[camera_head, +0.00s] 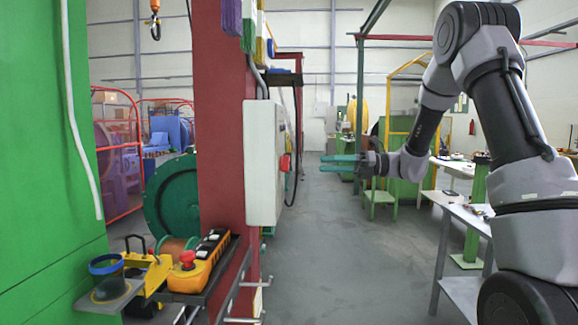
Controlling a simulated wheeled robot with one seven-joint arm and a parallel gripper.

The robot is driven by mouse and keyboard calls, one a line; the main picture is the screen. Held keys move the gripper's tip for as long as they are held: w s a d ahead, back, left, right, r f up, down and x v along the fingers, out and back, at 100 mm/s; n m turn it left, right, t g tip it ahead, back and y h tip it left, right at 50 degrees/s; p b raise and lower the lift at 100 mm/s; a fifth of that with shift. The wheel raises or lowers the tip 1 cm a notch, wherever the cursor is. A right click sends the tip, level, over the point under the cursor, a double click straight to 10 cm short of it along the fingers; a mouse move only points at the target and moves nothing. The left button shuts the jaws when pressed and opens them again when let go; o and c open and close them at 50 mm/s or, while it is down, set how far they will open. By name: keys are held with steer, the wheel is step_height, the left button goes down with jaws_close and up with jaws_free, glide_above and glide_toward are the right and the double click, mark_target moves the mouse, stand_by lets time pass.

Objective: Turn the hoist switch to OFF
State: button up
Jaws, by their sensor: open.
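A light grey switch box (264,160) is mounted on the dark red post. A red knob (285,163) sticks out of its right-hand face, which I see almost edge-on. This looks like the hoist switch, but its position and any label cannot be read. My gripper (323,163) has teal fingers that point left toward the red knob at about its height. The fingers are apart, with nothing between them. In the picture a gap shows between the fingertips and the knob; the depth between them is hard to tell.
A black cable (296,150) hangs beside the box. A shelf (109,295) at lower left holds a yellow pendant control (200,262) with a red button. A grey table (462,212) stands at right. The floor (345,260) in the middle is clear.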

mark_target(285, 164)
steer(key=a, duration=1)
steer(key=shift+w, duration=0.15)
steer(key=shift+a, duration=0.1)
jaws_close()
